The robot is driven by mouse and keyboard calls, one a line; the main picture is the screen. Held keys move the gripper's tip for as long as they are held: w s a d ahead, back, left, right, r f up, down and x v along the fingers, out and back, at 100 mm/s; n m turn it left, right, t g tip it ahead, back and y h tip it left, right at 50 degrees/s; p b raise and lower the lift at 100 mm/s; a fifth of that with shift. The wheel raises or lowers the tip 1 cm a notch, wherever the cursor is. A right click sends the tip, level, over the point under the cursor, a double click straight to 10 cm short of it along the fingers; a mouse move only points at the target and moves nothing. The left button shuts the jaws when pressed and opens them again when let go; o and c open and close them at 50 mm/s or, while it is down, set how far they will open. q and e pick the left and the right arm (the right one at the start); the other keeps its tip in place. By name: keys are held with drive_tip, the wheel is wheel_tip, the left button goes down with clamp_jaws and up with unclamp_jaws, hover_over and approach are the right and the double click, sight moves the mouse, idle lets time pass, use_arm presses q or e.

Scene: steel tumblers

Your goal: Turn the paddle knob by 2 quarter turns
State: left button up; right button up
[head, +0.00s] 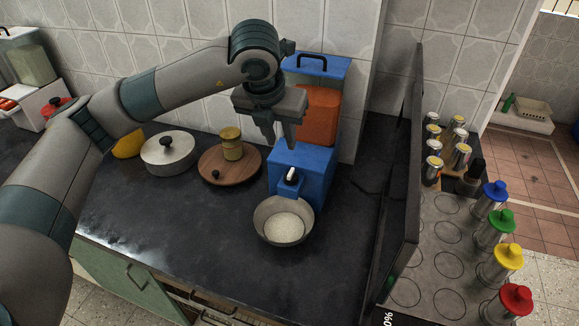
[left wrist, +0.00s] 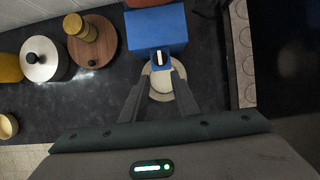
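The paddle knob (head: 291,175) is a small white paddle on the front of a blue dispenser (head: 316,172) with an orange bin. It also shows in the left wrist view (left wrist: 158,58), pointing roughly up and down in the picture. A grey bowl (head: 263,216) with white grains stands below the knob. My left gripper (head: 280,142) is above the dispenser, pointing down, with its fingers apart and empty. In the left wrist view its fingertips (left wrist: 160,80) spread on either side of the bowl, apart from the knob. My right gripper is out of view.
A round wooden board (head: 213,170) with a jar (head: 231,143) and a lidded pot (head: 168,153) stand left of the dispenser. A dark upright panel (head: 408,170) and a tray of steel tumblers (head: 440,262) are at the right. The front counter is clear.

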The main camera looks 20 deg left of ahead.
sight(290, 172)
use_arm(q)
drive_tip(key=p+x, duration=0.5)
drive_tip(key=x, duration=0.9)
drive_tip(key=shift+r, duration=0.1)
drive_tip(key=shift+x, duration=0.9)
drive_tip(key=shift+a, duration=0.1)
clamp_jaws()
